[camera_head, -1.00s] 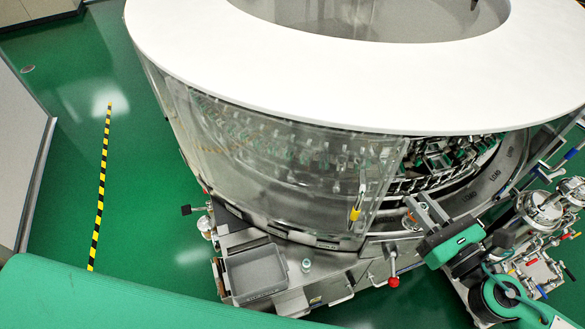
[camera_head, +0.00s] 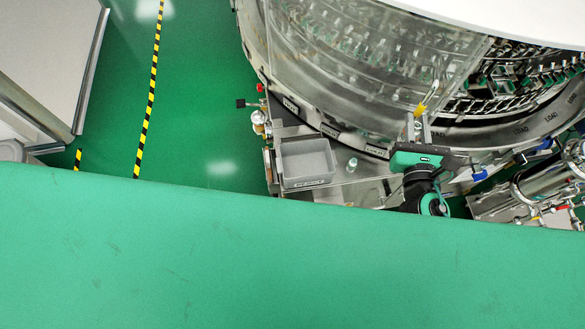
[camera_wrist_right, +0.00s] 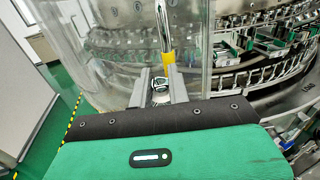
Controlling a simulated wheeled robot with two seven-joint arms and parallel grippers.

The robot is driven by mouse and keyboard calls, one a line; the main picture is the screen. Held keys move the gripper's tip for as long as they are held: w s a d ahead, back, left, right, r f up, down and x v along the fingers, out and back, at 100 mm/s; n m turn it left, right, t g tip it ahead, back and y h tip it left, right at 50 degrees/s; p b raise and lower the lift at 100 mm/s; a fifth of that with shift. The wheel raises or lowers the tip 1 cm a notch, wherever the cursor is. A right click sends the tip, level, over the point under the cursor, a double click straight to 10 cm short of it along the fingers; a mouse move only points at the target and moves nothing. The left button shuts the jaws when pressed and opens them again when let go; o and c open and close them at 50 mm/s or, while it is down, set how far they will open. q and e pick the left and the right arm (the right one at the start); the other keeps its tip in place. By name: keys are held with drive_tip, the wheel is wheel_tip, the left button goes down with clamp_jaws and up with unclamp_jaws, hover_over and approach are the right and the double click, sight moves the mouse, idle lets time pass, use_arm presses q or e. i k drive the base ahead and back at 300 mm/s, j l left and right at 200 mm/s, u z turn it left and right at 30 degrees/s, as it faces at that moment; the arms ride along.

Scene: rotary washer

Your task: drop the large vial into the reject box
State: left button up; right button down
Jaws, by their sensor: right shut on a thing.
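My right gripper (camera_head: 418,126) is in front of the washer's clear guard, with its fingers pointing toward the guard. In the right wrist view the fingers (camera_wrist_right: 159,92) are shut on a clear glass vial (camera_wrist_right: 160,97), mostly hidden between them. I take it for the large vial. The reject box (camera_head: 305,163) is a grey open tray on the metal ledge, left of my right gripper in the head view. It looks empty. Another small clear vial (camera_head: 351,164) stands upright on the ledge, between the box and the gripper. My left gripper is not in view.
The round washer with its clear guard (camera_head: 350,70) stands just behind the ledge. A yellow-and-steel handle (camera_head: 423,103) is on the guard, close to my fingertips; it also shows in the wrist view (camera_wrist_right: 165,45). Pipes and valves (camera_head: 545,185) are at the right. Green floor (camera_head: 205,90) is free at the left.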

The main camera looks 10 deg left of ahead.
sight(311, 169)
drive_tip(key=k+j, duration=0.2)
drive_tip(key=j, duration=0.2)
drive_tip(key=k+j+z, duration=0.1)
drive_tip(key=j, duration=0.25)
drive_tip(key=k+j, duration=0.25)
drive_tip(key=j, duration=0.15)
